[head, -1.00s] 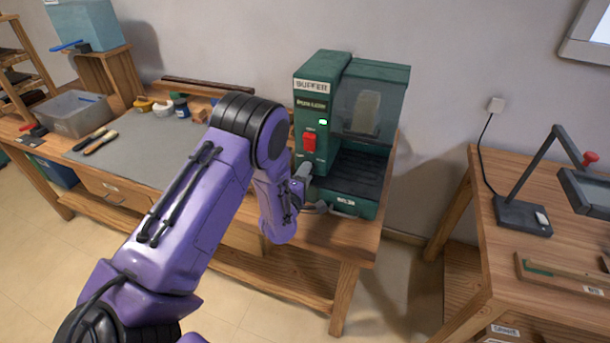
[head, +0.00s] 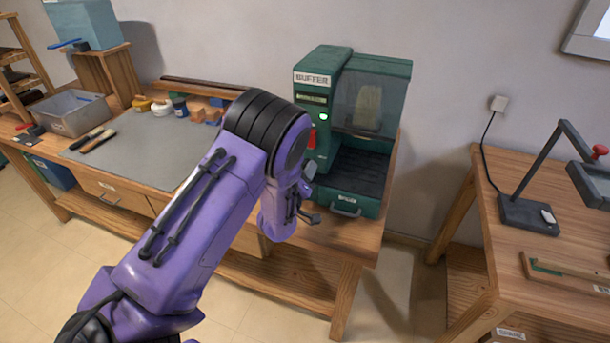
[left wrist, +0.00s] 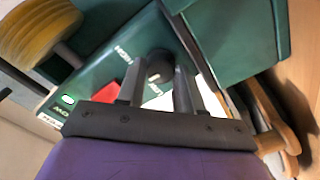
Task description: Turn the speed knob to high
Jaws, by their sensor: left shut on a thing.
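The green buffer machine (head: 322,63) stands at the right end of the workbench. In the left wrist view its dark round speed knob (left wrist: 160,63) sits on the green front panel, with a HIGH label beside it and another label partly covered near the fingers. My left gripper (left wrist: 158,76) is shut on the knob, one finger on each side. In the head view my left gripper (head: 309,194) is at the machine's lower front left, and my arm hides the knob there. My right gripper is in neither view.
A red switch (left wrist: 96,101) and a lit green lamp (left wrist: 68,99) are close beside the fingers. The buffer's drawer (head: 347,203) is just right of my gripper. A second table (head: 490,178) with a lamp stands at the right, past a floor gap.

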